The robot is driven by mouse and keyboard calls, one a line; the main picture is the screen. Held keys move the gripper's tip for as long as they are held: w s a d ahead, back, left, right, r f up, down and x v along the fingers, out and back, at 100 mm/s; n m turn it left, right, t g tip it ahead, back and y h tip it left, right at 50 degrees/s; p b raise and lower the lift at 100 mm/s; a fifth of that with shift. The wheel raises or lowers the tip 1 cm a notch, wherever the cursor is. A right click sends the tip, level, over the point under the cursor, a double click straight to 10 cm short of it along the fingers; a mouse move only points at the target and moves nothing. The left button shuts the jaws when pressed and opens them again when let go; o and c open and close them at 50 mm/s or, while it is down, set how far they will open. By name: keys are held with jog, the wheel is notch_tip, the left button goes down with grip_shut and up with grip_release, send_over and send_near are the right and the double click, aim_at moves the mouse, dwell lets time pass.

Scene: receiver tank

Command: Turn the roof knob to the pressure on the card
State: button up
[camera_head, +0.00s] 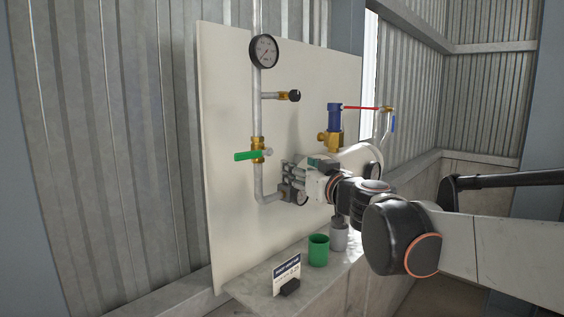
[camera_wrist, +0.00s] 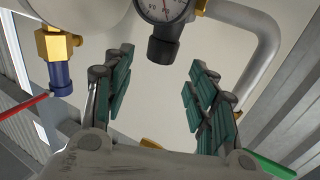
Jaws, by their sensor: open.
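A black knob (camera_wrist: 163,48) sits on the small round gauge (camera_wrist: 163,8) in the wrist view, on the pipework against the pale board (camera_head: 235,110). My gripper (camera_wrist: 160,85) is open there, with its green-padded fingers to the left and right of the knob. The fingers are apart from the knob, and I see nothing between the pads. In the head view my gripper (camera_head: 293,174) is at the lower pipe and largely hides the knob. The card (camera_head: 286,274) stands on the ledge at the front; its figures are too small to read surely.
A large gauge (camera_head: 263,51) tops the left pipe. A green lever (camera_head: 247,155) and a blue-and-brass valve (camera_head: 334,118) with a red lever (camera_head: 360,107) flank my gripper. A green cup (camera_head: 318,250) and a grey cup (camera_head: 339,235) stand on the ledge (camera_head: 250,291).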

jog(key=p+x, duration=0.1)
jog(key=x, duration=0.5)
jog(key=shift+w+a, duration=0.1)
jog(key=shift+w, duration=0.15)
jog(key=c, duration=1.1)
